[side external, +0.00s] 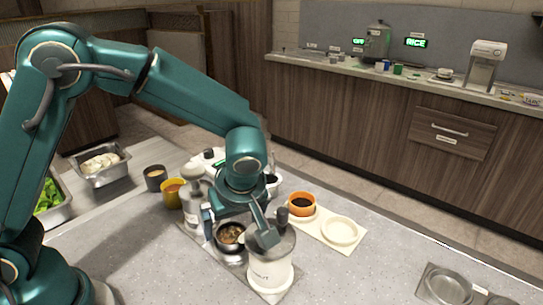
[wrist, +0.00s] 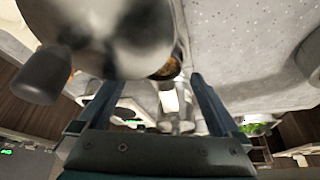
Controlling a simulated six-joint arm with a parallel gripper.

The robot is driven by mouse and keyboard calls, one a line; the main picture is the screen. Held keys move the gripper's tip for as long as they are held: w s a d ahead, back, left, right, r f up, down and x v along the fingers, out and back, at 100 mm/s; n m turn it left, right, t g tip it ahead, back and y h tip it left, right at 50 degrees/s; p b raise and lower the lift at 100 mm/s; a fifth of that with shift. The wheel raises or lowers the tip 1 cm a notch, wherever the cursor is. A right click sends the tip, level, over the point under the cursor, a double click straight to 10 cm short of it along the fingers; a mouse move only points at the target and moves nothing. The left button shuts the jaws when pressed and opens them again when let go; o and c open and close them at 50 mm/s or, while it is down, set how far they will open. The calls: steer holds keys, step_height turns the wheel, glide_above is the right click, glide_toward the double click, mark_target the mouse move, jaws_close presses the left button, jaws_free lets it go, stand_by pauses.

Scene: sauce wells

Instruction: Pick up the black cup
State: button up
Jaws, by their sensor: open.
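A dark grey-to-black cup (side external: 155,178) with tan contents stands at the back left of the counter in the side view, beside a yellow cup (side external: 173,193). My gripper (side external: 237,226) is well to the right of it, pointing down over a steel bowl of brown food (side external: 230,236). My gripper also shows in the wrist view (wrist: 155,84), its two fingers apart with nothing clearly held between them. I cannot make out the black cup in the wrist view.
A white canister (side external: 270,272) stands close in front of my gripper. A bottle (side external: 193,208) is at its left. An orange cup of dark sauce (side external: 302,204) and a cream dish (side external: 340,231) are at its right. A large blurred round object (wrist: 110,30) crowds the wrist view.

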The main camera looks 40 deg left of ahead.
mark_target(230, 239)
steer(key=shift+x, duration=1.8)
